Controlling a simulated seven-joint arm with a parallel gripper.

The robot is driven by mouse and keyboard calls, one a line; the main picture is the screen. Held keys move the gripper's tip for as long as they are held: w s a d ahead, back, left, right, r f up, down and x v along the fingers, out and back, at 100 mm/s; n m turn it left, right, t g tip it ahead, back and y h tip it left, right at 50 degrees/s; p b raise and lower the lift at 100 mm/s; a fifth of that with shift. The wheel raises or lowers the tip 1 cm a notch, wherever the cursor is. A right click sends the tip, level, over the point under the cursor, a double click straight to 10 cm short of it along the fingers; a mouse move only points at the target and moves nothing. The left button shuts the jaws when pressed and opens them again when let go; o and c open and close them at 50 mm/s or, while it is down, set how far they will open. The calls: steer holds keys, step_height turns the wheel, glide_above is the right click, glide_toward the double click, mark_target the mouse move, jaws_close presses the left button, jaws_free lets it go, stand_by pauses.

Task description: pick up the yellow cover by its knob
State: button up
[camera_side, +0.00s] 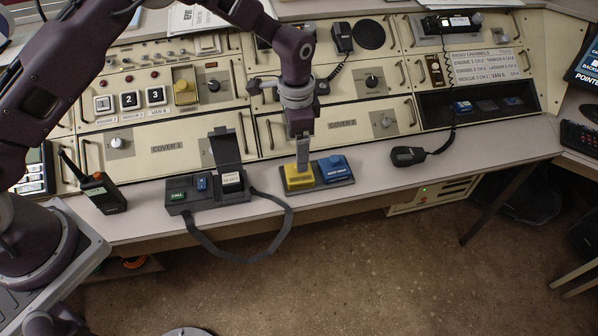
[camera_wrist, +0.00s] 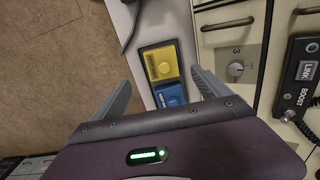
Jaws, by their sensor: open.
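The yellow cover (camera_side: 296,183) is a square piece with a round knob on top. It sits on a dark base on the front ledge of the console, left of a blue cover (camera_side: 336,168). In the wrist view the yellow cover (camera_wrist: 152,57) and its knob lie between and just beyond my open fingers, with the blue cover (camera_wrist: 170,96) nearer the palm. My gripper (camera_side: 302,166) points down over the yellow cover and hides part of it and its knob.
A black box (camera_side: 205,204) with a raised lid and a looped cable stands to the left. A radio (camera_side: 99,192) stands further left. A corded microphone (camera_side: 408,156) lies to the right. Drawer handles and a knob (camera_wrist: 235,69) line the panel behind.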

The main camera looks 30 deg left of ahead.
steer(key=f, duration=0.8)
steer(key=shift+w+f, duration=0.1)
steer(key=shift+w, duration=0.25)
steer(key=shift+c, duration=0.5)
